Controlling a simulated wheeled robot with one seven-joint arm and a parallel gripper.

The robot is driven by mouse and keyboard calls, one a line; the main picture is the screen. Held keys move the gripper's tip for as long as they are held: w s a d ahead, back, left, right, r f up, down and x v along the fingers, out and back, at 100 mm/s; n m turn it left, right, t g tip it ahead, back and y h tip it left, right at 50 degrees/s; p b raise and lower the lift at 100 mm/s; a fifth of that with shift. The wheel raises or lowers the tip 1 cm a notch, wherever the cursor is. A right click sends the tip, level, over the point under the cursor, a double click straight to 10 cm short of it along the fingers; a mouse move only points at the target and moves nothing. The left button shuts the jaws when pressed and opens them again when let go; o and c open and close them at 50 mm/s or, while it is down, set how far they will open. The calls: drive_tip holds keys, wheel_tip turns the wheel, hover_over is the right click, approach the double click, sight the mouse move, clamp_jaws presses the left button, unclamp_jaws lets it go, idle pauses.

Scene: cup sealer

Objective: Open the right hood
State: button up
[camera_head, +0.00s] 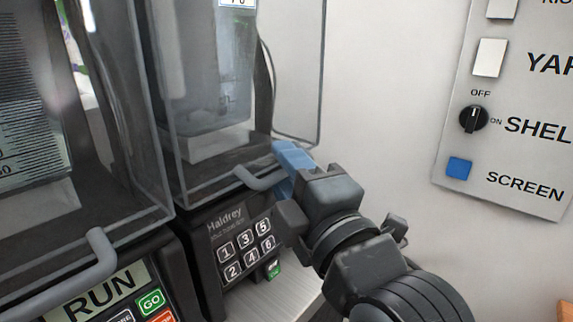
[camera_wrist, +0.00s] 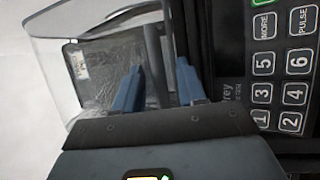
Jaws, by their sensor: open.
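The right hood (camera_head: 240,95) is a clear box with dark edges over the right machine, and it appears lowered. Its grey bar handle (camera_head: 258,182) sticks out at the lower front edge. My gripper (camera_head: 288,160) is at the right end of this handle, its blue fingers beside the hood's front corner. In the wrist view my gripper (camera_wrist: 160,78) has its two blue fingers apart, with the grey handle bar (camera_wrist: 154,62) showing between them. Whether either finger touches the bar is unclear. My gripper hides part of the handle's right end in the head view.
The left machine's clear hood (camera_head: 115,110) with its own grey handle (camera_head: 70,278) stands close on the left. A keypad (camera_head: 245,248) is just below the right handle. A wall panel (camera_head: 500,110) with switches is at the right. The wall between is clear.

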drive_tip(key=c, duration=0.7)
drive_tip(key=shift+r, duration=0.1)
clamp_jaws()
